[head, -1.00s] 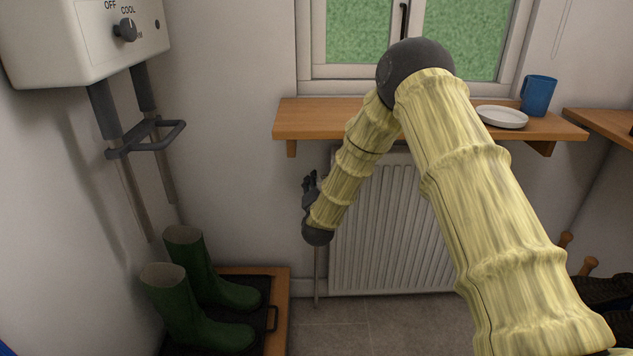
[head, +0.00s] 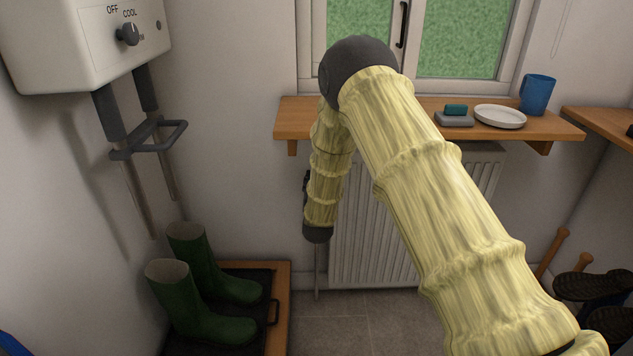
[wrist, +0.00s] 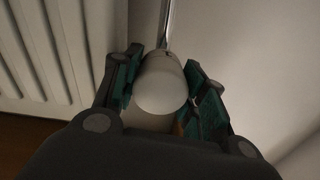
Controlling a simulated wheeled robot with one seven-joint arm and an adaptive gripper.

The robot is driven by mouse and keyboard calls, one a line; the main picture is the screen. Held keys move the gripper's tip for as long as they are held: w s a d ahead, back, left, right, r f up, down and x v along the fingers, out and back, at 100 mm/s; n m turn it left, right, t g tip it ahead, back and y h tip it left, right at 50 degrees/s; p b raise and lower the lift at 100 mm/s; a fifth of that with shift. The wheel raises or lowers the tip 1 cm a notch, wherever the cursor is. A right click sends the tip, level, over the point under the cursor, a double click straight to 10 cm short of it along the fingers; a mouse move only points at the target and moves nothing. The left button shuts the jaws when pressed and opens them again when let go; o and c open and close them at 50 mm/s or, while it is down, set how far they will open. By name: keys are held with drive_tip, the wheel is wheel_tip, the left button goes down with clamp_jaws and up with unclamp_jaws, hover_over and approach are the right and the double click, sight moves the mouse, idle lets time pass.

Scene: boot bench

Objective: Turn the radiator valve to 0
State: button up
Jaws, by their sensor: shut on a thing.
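The radiator valve (wrist: 160,84) is a pale rounded knob on a thin metal pipe, seen in the wrist view. My gripper (wrist: 162,88) has its dark fingers with green pads on both sides of the knob, shut on it. Any marks or numbers on the valve cannot be read. In the head view the valve and the fingers are hidden behind my arm, at the left end of the white radiator (head: 375,235). The radiator's ribs also show at the left of the wrist view (wrist: 50,50).
Above the radiator is a wooden shelf (head: 290,120) with a green-and-grey block (head: 455,116), a white plate (head: 500,117) and a blue mug (head: 537,94). Green boots (head: 190,300) stand on a tray at the lower left. A boiler (head: 60,45) with a grey rail hangs on the left wall.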

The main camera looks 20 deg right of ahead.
drive_tip(key=shift+f, duration=0.15)
drive_tip(key=o, duration=0.7)
drive_tip(key=shift+o, duration=0.2)
drive_tip(key=shift+s, duration=0.15)
drive_tip(key=v, duration=1.1)
drive_tip(key=shift+s+a, duration=0.2)
drive_tip(key=shift+s, duration=0.15)
